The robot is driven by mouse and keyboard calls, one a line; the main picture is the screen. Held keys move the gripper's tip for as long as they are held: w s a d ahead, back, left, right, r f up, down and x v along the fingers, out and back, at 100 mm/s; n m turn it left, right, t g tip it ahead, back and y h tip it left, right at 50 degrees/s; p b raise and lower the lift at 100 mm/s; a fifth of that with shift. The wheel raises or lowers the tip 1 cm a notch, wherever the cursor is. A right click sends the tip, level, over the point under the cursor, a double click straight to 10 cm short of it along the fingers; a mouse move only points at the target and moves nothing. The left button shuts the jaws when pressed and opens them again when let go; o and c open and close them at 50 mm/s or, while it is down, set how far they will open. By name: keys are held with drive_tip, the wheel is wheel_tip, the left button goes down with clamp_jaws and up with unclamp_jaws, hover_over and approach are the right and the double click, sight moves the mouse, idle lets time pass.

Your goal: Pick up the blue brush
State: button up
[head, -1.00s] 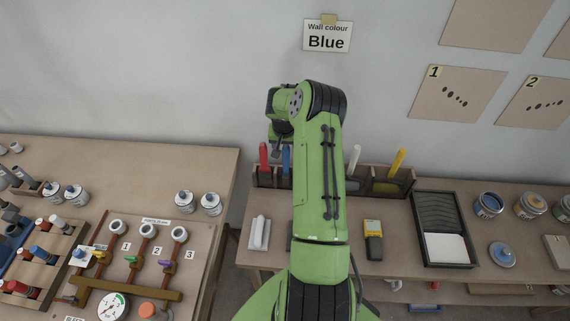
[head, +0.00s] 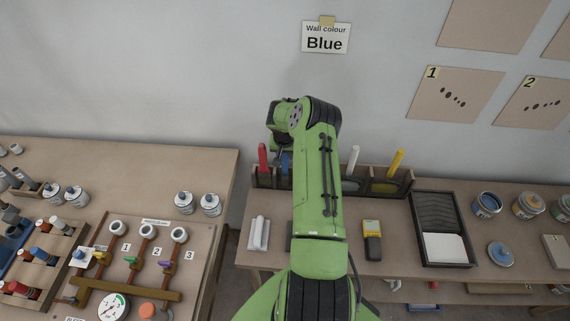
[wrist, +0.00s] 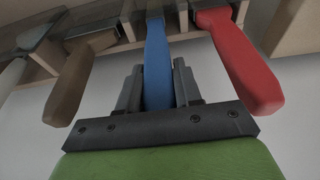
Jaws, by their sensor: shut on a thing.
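The blue brush (wrist: 157,60) stands in a slot of the wooden rack, its handle toward my gripper in the wrist view. My gripper (wrist: 157,90) is shut on the blue handle, with one dark finger on each side. In the head view, a small part of the blue brush (head: 285,162) shows just below my gripper, beside the red handle. My arm hides the rest of it and the gripper's fingertips there.
The red brush (wrist: 238,60) is close on one side, and a brown handle (wrist: 80,70) on the other. The rack (head: 400,186) also holds a white handle (head: 353,158) and a yellow handle (head: 396,160). A wall is close behind.

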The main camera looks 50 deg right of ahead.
wheel_tip(320, 180, up, 18)
idle(0.5)
idle(0.6)
